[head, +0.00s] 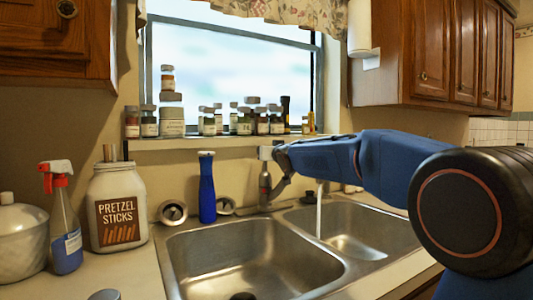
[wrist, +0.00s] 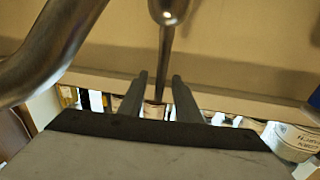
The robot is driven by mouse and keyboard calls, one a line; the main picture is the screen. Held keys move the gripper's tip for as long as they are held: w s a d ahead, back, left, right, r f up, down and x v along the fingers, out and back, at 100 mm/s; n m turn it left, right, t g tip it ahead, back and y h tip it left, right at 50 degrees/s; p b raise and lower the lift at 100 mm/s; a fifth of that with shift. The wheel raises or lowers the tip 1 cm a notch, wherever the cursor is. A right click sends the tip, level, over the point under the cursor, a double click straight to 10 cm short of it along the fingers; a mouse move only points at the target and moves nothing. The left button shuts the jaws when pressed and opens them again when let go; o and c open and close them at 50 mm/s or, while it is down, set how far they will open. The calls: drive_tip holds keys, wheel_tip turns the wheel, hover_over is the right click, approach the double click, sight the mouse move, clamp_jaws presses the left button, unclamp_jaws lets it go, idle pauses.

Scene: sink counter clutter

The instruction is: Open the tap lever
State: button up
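The tap (head: 265,183) stands behind the sink, its metal spout rising to the right behind my arm. A stream of water (head: 319,210) falls into the right basin. In the wrist view, the thin tap lever (wrist: 165,55) reaches from a rounded metal knob between the two fingers of my gripper (wrist: 160,80). The fingers are apart, with a gap visible beside the lever. The curved spout (wrist: 45,55) shows at the left of that view. In the head view, my gripper (head: 271,150) is at the tap's top and its fingers are hard to make out.
The double sink (head: 255,252) lies below. A blue bottle (head: 207,188) stands left of the tap. A pretzel jar (head: 117,207) and spray bottle (head: 65,225) stand on the left counter. Several small jars (head: 245,121) line the windowsill close behind my gripper.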

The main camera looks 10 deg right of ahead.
drive_tip(key=s+d, duration=0.2)
drive_tip(key=s, duration=1.5)
drive_tip(key=shift+s+d+r, duration=0.15)
drive_tip(key=shift+r, duration=0.15)
